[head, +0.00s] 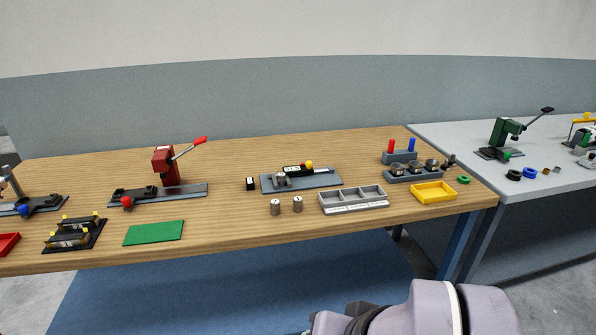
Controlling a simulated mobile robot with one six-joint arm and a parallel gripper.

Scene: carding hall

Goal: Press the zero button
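No button marked zero can be read at this distance. A measuring fixture on a grey plate (328,180) stands mid-bench, with a dark display unit (293,170), a yellow round part (309,165) and a metal cylinder-like part (280,180) on it. A small black block with a white face (250,184) stands just left of the plate. I cannot tell which part is the zero button. My arm shows at the bottom right, below the bench's front edge; my gripper is not in view, and nothing of mine touches the fixture.
Two metal cylinders (275,207) and a grey compartment tray (353,208) stand in front of the fixture. A red lever press (165,168) and green mat (153,233) are left. A yellow tray (433,200) and gauge stand (414,176) are right. A grey table (550,178) adjoins.

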